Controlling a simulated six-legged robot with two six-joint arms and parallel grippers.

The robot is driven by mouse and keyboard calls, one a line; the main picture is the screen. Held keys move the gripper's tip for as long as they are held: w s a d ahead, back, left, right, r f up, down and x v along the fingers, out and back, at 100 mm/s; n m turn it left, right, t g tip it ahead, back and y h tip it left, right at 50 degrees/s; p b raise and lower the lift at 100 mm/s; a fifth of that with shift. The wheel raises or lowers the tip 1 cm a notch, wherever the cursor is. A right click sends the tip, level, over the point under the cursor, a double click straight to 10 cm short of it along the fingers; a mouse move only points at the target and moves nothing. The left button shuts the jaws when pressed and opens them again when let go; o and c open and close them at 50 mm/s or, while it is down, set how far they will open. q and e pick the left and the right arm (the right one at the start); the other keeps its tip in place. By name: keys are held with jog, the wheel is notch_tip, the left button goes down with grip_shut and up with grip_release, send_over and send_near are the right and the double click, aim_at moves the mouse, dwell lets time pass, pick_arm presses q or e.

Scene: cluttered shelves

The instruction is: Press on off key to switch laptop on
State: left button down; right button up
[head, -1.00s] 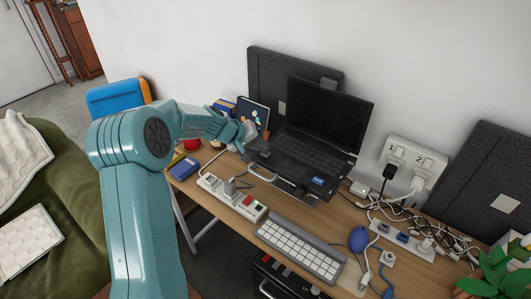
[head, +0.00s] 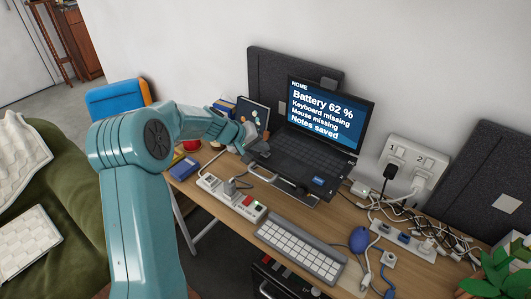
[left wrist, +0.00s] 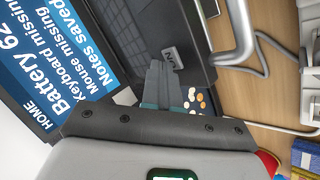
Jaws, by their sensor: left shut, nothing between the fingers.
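The black laptop (head: 303,153) stands open on the desk against the wall. Its screen (head: 325,112) is lit and reads HOME, Battery 62 %, Keyboard missing, Mouse missing, Notes saved. The lit screen also shows in the left wrist view (left wrist: 62,60). My left gripper (head: 261,151) is shut and empty at the laptop's left edge. In the left wrist view its fingertips (left wrist: 166,67) are right beside a small grey marked key (left wrist: 171,57) on the laptop's dark body. I cannot tell whether they touch it. My right gripper is not in view.
A white keyboard (head: 300,246) lies in front of the laptop. A power strip (head: 232,198) with plugs lies at the left front. A picture frame stands behind my gripper.

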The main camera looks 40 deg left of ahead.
pick_arm(q)
jog(key=shift+r+p, duration=0.4)
jog(key=shift+r, duration=0.4)
notch_tip(320, 180, up, 5)
jog(key=p, duration=0.3)
dwell(0.7)
